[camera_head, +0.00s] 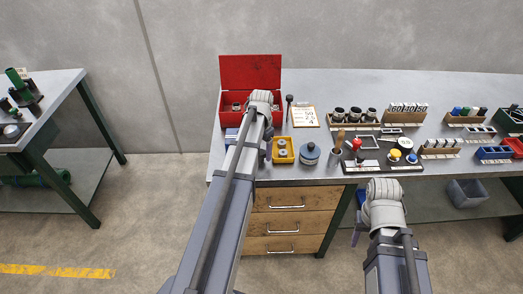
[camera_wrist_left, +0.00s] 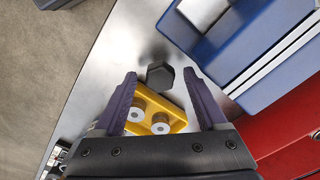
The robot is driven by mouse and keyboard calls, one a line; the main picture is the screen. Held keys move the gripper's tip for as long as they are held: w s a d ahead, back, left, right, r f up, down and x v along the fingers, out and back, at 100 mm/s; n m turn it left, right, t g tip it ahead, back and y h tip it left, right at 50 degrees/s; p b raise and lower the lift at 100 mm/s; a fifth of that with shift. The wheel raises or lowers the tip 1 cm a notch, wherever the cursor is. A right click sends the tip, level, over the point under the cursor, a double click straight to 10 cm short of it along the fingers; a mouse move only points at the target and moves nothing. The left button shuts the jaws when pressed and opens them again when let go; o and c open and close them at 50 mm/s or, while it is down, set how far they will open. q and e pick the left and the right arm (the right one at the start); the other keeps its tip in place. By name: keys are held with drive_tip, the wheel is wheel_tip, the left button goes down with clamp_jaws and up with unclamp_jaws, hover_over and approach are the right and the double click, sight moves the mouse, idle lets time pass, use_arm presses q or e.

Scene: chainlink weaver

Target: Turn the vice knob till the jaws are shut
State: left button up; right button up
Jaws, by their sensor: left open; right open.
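A dark hexagonal knob (camera_wrist_left: 161,75) shows in the left wrist view, beside a blue vice-like body (camera_wrist_left: 275,60) with pale metal strips. I cannot tell how far apart its jaws stand. My left gripper (camera_wrist_left: 159,77) is open, its purple fingertips on either side of the knob in the picture; contact is not visible. In the head view the blue body (camera_head: 231,135) shows partly behind my left arm, and my left gripper (camera_head: 263,150) is mostly hidden by that arm. My right gripper (camera_head: 357,232) is in front of the bench edge, empty.
A yellow tray (camera_head: 274,157) with two rollers lies just right of my left gripper. A red open box (camera_head: 250,72) stands behind. Drawers (camera_head: 285,223) are below the bench.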

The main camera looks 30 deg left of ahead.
sight(262, 152)
use_arm(q)
wheel_tip(262, 152, up, 8)
drive_tip(key=p, duration=0.8)
drive_tip(key=shift+f, duration=0.1)
drive_tip(key=s+d, duration=0.5)
drive_tip(key=d, duration=0.5)
drive_tip(key=s+d, duration=0.6)
drive_tip(key=d, duration=0.4)
drive_tip(key=s+d+m+y, duration=0.1)
drive_tip(key=s+d, duration=0.4)
drive_tip(key=d, duration=0.5)
drive_tip(key=shift+s+d, duration=0.25)
drive_tip(key=shift+c, duration=0.3)
